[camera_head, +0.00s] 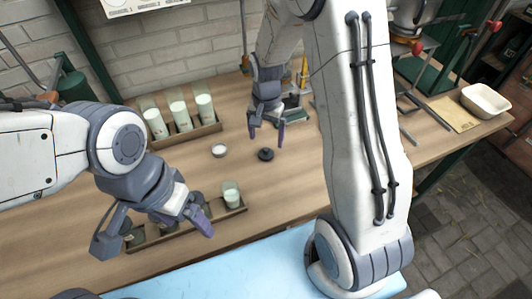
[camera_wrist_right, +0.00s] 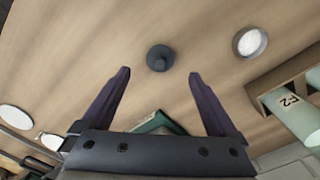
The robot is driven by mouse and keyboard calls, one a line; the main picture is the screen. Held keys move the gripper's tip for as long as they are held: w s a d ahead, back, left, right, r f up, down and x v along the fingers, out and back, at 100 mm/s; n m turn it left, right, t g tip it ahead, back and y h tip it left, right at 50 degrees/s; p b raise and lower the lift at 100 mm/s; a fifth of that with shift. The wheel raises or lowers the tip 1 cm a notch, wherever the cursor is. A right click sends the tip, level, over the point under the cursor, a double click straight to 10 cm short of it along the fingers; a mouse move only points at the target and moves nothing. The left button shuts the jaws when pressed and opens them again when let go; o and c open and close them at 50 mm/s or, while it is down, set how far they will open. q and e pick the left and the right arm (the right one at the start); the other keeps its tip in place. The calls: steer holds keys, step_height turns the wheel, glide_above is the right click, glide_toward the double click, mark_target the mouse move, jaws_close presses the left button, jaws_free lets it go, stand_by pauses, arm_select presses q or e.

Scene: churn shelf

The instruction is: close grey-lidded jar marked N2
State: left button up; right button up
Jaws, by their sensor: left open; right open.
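A dark grey round lid with a knob (camera_head: 265,154) lies on the table; in the right wrist view the lid (camera_wrist_right: 159,57) sits just beyond and between the fingertips. My right gripper (camera_head: 266,138) is open and empty above the table, near that lid; its fingers also show in the right wrist view (camera_wrist_right: 159,76). My left gripper (camera_head: 153,238) is open over the front rack (camera_head: 160,239), hiding part of it. A pale-filled jar (camera_head: 232,195) stands at that rack's right end; other jars there are partly hidden. I cannot read an N2 mark on any jar.
A back rack (camera_head: 190,136) holds three pale-filled jars; one jar (camera_wrist_right: 290,112) in the right wrist view has a label like F-2. A white round lid or dish (camera_head: 219,150) lies between the racks. A cream tray (camera_head: 485,101) stands far right.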

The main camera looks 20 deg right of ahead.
mark_target(266, 149)
steer(key=shift+f, duration=0.4)
step_height(266, 149, down, 5)
steer(key=shift+f+p, duration=0.1)
steer(key=shift+p, duration=0.35)
steer(key=c, duration=1.4)
